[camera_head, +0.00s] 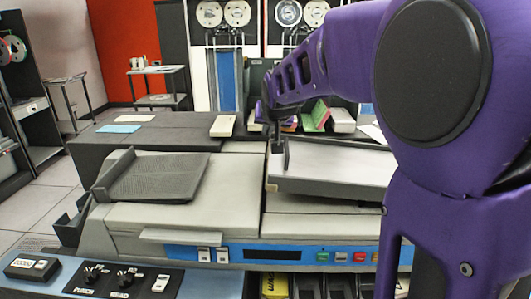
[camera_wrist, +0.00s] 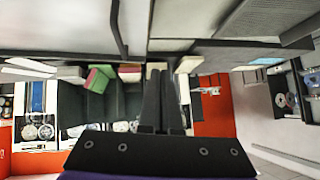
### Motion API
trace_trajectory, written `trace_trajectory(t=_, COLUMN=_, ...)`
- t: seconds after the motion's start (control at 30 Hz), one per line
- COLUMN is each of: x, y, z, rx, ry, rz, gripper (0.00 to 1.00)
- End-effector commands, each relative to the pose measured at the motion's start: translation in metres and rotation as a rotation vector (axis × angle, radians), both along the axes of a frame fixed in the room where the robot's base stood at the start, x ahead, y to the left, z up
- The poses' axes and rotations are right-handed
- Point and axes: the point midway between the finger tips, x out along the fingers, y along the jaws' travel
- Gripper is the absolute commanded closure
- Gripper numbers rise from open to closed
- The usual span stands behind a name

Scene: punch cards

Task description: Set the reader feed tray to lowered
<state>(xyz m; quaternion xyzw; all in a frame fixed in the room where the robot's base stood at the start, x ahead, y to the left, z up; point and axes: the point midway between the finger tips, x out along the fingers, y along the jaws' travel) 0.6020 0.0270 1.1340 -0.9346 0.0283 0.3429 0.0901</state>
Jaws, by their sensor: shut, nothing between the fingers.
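On the card machine, a light grey flat tray (camera_head: 335,163) with a dark front edge sits on the right half, tilted. I cannot tell for sure which part is the reader feed tray. A dark ribbed tray (camera_head: 155,178) slopes on the left half; a ribbed grey surface also shows at the top right of the wrist view (camera_wrist: 262,18). My gripper (camera_head: 279,148) points down at the back left corner of the light grey tray. Whether it touches is unclear. In the wrist view its two dark fingers (camera_wrist: 160,95) are together and empty.
The machine's front has a blue strip with a dark display (camera_head: 272,254) and several coloured buttons. A control panel (camera_head: 120,279) with knobs is at the lower left. Card stacks (camera_head: 318,115) stand behind the machine. My purple arm hides the right side.

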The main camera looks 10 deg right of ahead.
Motion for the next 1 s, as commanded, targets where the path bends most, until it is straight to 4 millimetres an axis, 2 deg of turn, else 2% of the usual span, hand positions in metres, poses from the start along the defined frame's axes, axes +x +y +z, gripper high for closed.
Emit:
trace_trajectory(t=0.1, x=-0.01, y=-0.017, z=0.008, rx=-0.025, ry=0.053, rz=-0.046, gripper=1.0)
trace_trajectory(t=0.2, x=-0.013, y=-0.025, z=0.01, rx=-0.035, ry=0.075, rz=-0.069, gripper=1.0)
trace_trajectory(t=0.37, x=-0.005, y=-0.028, z=-0.001, rx=-0.038, ry=0.085, rz=-0.073, gripper=1.0)
trace_trajectory(t=0.8, x=0.059, y=-0.034, z=-0.065, rx=-0.037, ry=0.083, rz=-0.073, gripper=1.0)
trace_trajectory(t=1.0, x=0.057, y=-0.029, z=-0.092, rx=-0.037, ry=0.081, rz=-0.071, gripper=1.0)
